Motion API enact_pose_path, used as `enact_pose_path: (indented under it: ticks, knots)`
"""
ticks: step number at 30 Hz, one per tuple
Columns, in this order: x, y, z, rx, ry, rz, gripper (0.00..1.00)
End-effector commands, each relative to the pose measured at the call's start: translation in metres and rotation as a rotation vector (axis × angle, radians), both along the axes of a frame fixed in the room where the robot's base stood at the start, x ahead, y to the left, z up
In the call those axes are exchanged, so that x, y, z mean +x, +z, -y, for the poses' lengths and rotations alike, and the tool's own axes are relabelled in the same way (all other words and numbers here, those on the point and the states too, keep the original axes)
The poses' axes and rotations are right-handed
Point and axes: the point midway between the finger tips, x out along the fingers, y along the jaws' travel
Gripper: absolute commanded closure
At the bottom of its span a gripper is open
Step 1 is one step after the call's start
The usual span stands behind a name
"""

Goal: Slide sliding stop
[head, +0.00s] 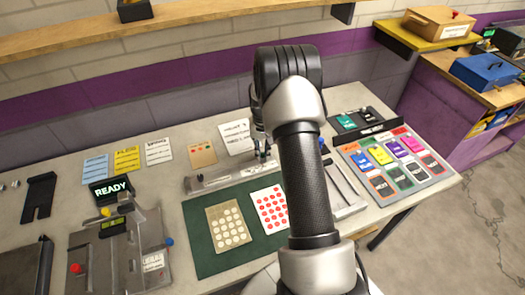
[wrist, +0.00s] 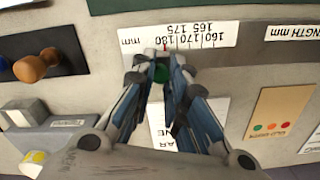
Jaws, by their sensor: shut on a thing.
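The sliding stop (wrist: 161,73) shows in the wrist view as a small green knob between my gripper's fingertips. My gripper (wrist: 160,80) is shut on it, and the fingers hide most of its body. A thin red line stands just beyond it against the white millimetre scale (wrist: 190,34), near the 180 end of the printed numbers. In the head view, my gripper (head: 262,152) is down at the right part of the grey slot track (head: 215,178). My arm hides part of the track there, and the stop cannot be made out clearly.
A green mat (head: 203,255) with dotted cards lies in front of the track. A device reading READY (head: 110,190) stands at left, and a tray of coloured packs (head: 395,165) at right. In the wrist view, an orange knob (wrist: 35,67) on a dark plate stands left of my gripper.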

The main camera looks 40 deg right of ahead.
Motion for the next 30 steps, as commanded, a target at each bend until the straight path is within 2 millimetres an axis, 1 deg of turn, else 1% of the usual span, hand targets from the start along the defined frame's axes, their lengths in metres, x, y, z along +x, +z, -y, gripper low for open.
enact_pose_path:
  ticks: [7, 12, 19, 20, 27, 29, 30]
  knots:
    - [0.001, 0.001, 0.0, -0.002, 0.0, 0.003, 1.0]
    - [0.005, 0.001, -0.015, -0.001, 0.003, 0.002, 1.0]
    - [0.005, 0.001, -0.014, -0.002, 0.0, 0.003, 1.0]
    - [0.005, 0.001, -0.014, -0.002, 0.0, 0.003, 0.84]
    - [0.004, 0.001, -0.014, -0.001, 0.0, 0.002, 0.68]
    - [0.004, 0.001, -0.014, -0.001, 0.0, 0.002, 0.64]
    - [0.004, 0.0, -0.014, -0.001, 0.0, 0.002, 0.64]
